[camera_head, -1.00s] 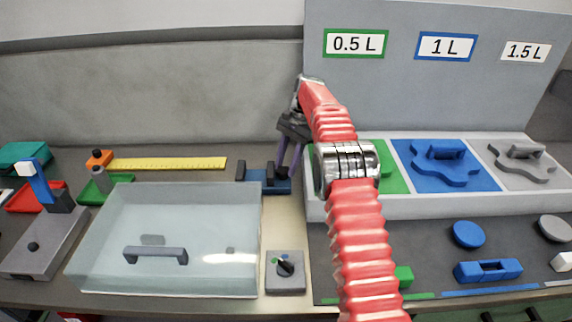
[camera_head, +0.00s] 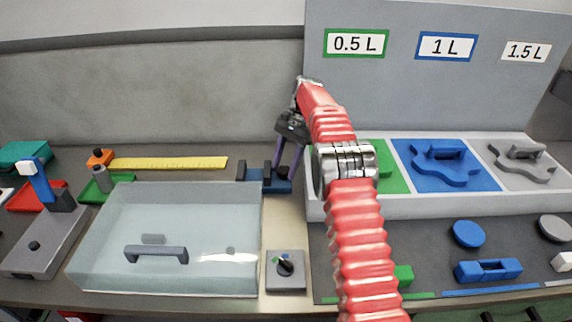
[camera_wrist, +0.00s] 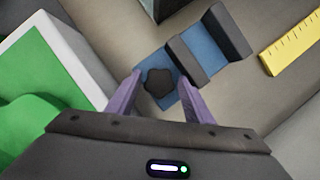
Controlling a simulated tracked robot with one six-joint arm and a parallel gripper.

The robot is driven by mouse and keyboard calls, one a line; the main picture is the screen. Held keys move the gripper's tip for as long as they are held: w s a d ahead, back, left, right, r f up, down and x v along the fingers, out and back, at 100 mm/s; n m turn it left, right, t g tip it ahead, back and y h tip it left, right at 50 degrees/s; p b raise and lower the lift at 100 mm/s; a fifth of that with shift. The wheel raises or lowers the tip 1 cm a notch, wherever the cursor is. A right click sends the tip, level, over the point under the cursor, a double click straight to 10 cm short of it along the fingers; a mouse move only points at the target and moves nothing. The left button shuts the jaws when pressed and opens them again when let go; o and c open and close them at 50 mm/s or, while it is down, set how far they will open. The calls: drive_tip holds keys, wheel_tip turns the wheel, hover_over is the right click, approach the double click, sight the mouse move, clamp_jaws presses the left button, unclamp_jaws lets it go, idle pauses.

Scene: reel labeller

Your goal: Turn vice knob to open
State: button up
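The blue vice (camera_head: 262,179) with dark jaws sits on the bench behind the clear box. In the wrist view the vice's jaws (camera_wrist: 222,42) stand apart, with a gap between them. Its dark lobed knob (camera_wrist: 160,82) is at the near end. My gripper (camera_wrist: 163,88) is open, its two purple fingers on either side of the knob. I cannot tell whether the fingers touch it. In the head view my gripper (camera_head: 287,168) reaches down at the right end of the vice and partly hides the knob.
A clear box with a grey handle (camera_head: 155,254) stands in front of the vice. A yellow ruler (camera_head: 170,163) lies to the left. The white-edged tray with a green panel (camera_wrist: 45,75) is close to my gripper. A black switch (camera_head: 285,267) is at the front.

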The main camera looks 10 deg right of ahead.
drive_tip(key=shift+o, duration=0.7)
drive_tip(key=shift+w+d+r, duration=0.1)
drive_tip(key=shift+w, duration=0.05)
drive_tip(key=shift+d, duration=0.1)
drive_tip(key=shift+r, duration=0.2)
drive_tip(key=v, duration=0.7)
idle(0.6)
